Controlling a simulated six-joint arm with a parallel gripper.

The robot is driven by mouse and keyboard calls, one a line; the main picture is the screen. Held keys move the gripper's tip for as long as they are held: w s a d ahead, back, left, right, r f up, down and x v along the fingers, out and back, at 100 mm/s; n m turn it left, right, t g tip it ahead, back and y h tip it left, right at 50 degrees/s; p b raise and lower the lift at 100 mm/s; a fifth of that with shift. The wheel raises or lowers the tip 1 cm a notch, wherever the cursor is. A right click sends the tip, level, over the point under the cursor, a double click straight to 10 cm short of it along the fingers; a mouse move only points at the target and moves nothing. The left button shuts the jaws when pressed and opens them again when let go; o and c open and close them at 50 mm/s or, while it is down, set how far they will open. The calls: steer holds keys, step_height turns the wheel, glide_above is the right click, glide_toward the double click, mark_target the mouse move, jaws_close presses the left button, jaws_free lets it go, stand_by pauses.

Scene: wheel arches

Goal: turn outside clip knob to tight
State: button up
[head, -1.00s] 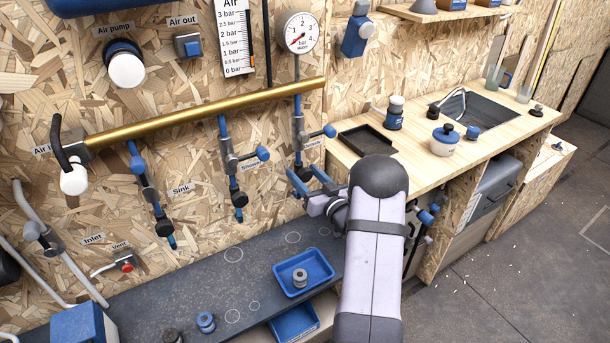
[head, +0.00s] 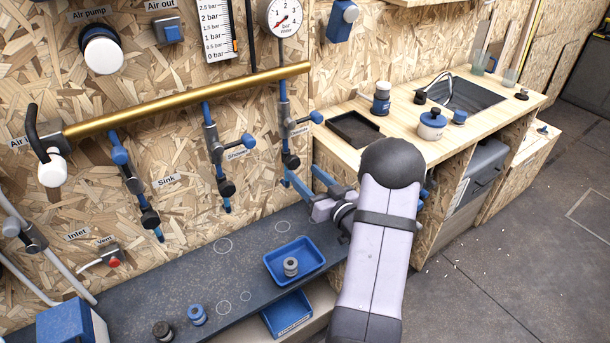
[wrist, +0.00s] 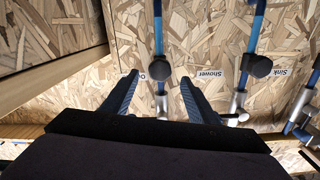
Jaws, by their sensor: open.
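The outside pipe is the rightmost blue pipe under the brass rail, beside the partly covered "Outside" label. Its dark round clip knob (head: 291,161) sits below a metal valve with a blue-ended handle (head: 316,117). My gripper (head: 301,170) is open and empty, its two blue fingers pointing at the wall just below and right of the knob. In the wrist view the dark knob (wrist: 159,70) appears between the fingertips of my gripper (wrist: 160,77). I see no contact. The knob's tight marking is too small to read.
The shower pipe (head: 217,158) and sink pipe (head: 135,188) hang to the left with similar knobs. The brass rail (head: 190,103) runs above. A blue tray (head: 272,270) stands on the dark bench below. The wooden counter (head: 400,140) is close on the right.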

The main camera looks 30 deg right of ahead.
mark_target(287, 158)
steer(key=w+n+p, duration=0.1)
steer(key=w+n, duration=0.1)
steer(key=shift+n+p, duration=0.35)
steer(key=shift+n, duration=0.05)
steer(key=shift+w+f+n+p, duration=0.1)
steer(key=shift+w+n+p, duration=0.1)
steer(key=shift+w+n, duration=0.3)
steer(key=shift+w+f+n+p, duration=0.1)
steer(key=shift+w+n+p, duration=0.05)
steer(key=shift+n, duration=0.55)
steer(key=shift+w+p, duration=0.9)
steer(key=shift+w, duration=2.7)
steer(key=c, duration=1.1)
steer(key=shift+o, duration=0.3)
